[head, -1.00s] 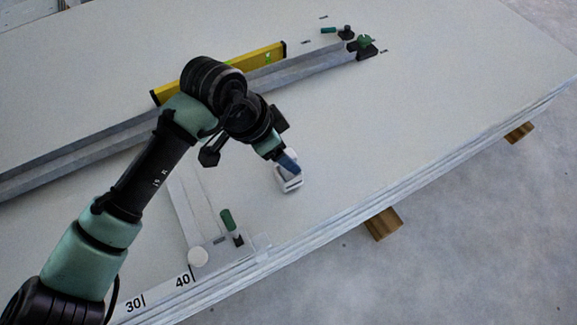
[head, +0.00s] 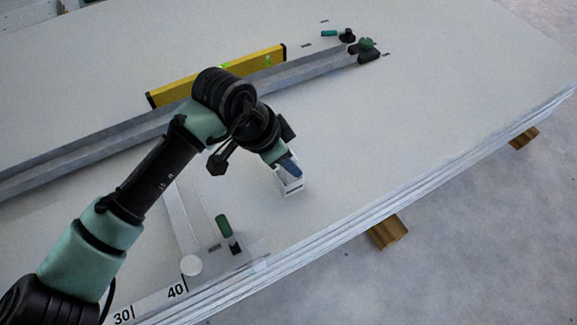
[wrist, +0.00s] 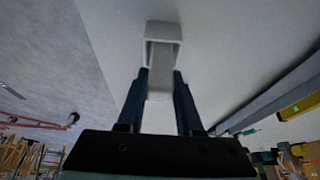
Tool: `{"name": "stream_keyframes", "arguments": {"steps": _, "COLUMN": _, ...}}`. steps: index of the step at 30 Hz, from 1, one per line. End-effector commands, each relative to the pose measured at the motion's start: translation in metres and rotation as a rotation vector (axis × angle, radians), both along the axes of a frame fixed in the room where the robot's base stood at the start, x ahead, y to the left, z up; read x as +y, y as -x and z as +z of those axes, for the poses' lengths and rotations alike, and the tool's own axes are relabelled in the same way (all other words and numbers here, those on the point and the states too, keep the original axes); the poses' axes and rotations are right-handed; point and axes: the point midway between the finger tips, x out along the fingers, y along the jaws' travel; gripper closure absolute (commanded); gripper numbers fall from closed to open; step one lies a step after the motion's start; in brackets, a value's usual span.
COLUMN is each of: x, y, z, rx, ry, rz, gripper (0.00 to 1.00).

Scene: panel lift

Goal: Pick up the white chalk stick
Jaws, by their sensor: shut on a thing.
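My gripper (wrist: 161,72) is shut on a pale, block-like piece, the white chalk stick (wrist: 159,92), which shows between its two dark fingers in the wrist view. Just beyond the fingertips is a white, open box-like holder (wrist: 163,30). In the head view the blue-grey fingertips (head: 290,168) are at this holder (head: 292,187), above the large white panel (head: 420,130). The fingers hide most of the stick there. I cannot tell whether the stick is clear of the holder.
A yellow level (head: 217,75) and a long grey rail (head: 310,68) lie behind the arm. The panel's right side is clear.

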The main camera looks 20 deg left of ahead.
Motion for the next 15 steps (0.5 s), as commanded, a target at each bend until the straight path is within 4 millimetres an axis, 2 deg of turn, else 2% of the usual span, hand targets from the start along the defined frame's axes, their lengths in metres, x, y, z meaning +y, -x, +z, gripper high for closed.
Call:
{"name": "stream_keyframes", "arguments": {"steps": 8, "x": 0.0, "y": 0.0, "z": 0.004, "rx": -0.001, "ry": 0.001, "rz": 0.0, "gripper": 1.0}}
{"name": "stream_keyframes", "arguments": {"steps": 11, "x": 0.0, "y": 0.0, "z": 0.015, "rx": -0.002, "ry": 0.001, "rz": 0.0, "gripper": 1.0}}
{"name": "stream_keyframes", "arguments": {"steps": 15, "x": 0.0, "y": -0.001, "z": 0.042, "rx": -0.002, "ry": 0.0, "rz": -0.001, "gripper": 1.0}}
